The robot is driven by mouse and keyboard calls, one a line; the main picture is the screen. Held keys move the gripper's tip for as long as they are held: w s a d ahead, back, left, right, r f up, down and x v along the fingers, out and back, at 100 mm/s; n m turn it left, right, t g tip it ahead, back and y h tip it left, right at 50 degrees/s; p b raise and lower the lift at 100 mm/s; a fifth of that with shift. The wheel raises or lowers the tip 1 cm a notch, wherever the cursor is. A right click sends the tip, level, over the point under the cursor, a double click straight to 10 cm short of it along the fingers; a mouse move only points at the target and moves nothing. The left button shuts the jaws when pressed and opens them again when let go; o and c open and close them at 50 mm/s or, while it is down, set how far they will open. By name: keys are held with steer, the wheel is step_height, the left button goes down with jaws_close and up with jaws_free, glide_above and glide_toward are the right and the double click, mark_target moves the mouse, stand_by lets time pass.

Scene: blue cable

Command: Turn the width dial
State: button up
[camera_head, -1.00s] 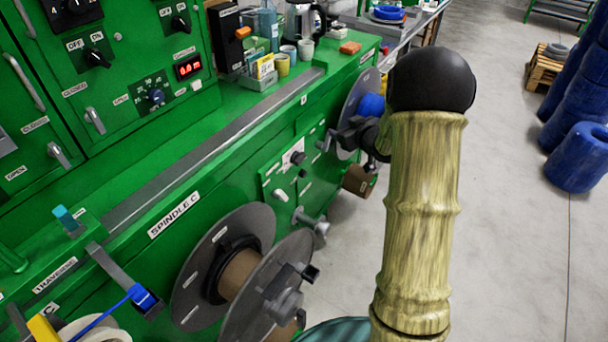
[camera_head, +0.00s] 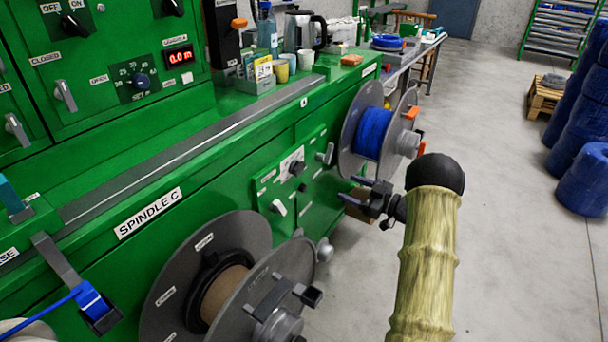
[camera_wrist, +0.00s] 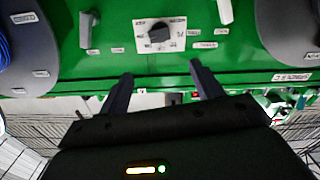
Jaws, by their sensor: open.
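A black dial knob (camera_head: 297,168) on a white scale plate sits on the green panel between the two spools. It also shows at the top of the wrist view (camera_wrist: 159,30), where its print is too small to read. Another dark dial (camera_head: 140,82), with numbers around it, is on the upper cabinet. I cannot read which one is labelled width. My gripper (camera_head: 350,188) is open and empty, apart from the panel, to the right of the lower dial. In the wrist view its fingers (camera_wrist: 160,70) point toward the panel, with the lower dial beyond the gap between them.
A light lever switch (camera_head: 278,206) and a grey lever (camera_head: 326,154) flank the lower dial. An empty-cored grey spool (camera_head: 215,265) stands at the near left, a blue cable spool (camera_head: 373,133) at the far right. Open floor (camera_head: 480,200) lies right of my arm.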

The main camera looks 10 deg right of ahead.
mark_target(301, 169)
steer(key=b+x, duration=0.2)
steer(key=x, duration=1.5)
steer(key=shift+w+f, duration=0.1)
steer(key=shift+f, duration=0.05)
steer(key=shift+a, duration=0.1)
steer(key=shift+a, duration=0.1)
steer(key=c, duration=1)
